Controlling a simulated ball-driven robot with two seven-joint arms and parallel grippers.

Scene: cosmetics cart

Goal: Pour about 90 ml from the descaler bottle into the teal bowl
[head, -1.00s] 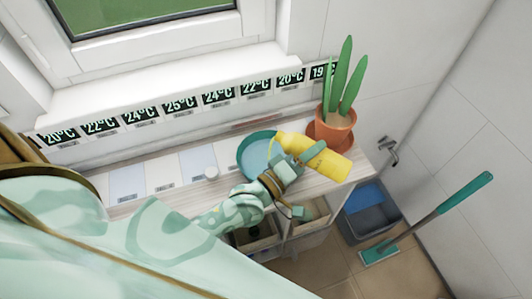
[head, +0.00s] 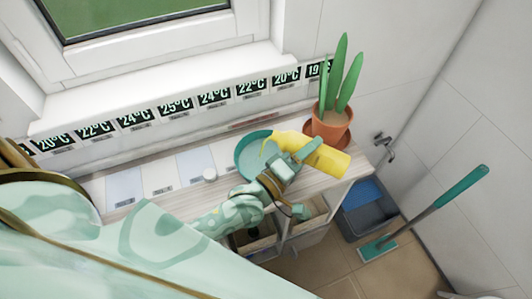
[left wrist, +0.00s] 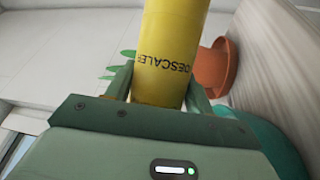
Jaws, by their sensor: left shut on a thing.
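The yellow descaler bottle (head: 328,158) is held tilted, nearly on its side, with its mouth end toward the left, over the teal bowl (head: 243,151). A yellow streak shows at the mouth end, but I cannot tell whether it is liquid or part of the bottle. The label side shows in the left wrist view (left wrist: 172,62). My left gripper (head: 293,163) is shut around the bottle's body. The bowl sits on the cart top, partly hidden by the bottle and gripper; its contents are not clear. It also shows in the left wrist view (left wrist: 272,140). My right gripper is out of view.
A potted plant in a terracotta pot (head: 331,124) stands close behind the bottle's right end. Bins hang below the cart top. A teal-handled mop (head: 430,215) and a grey bucket (head: 368,215) are at right.

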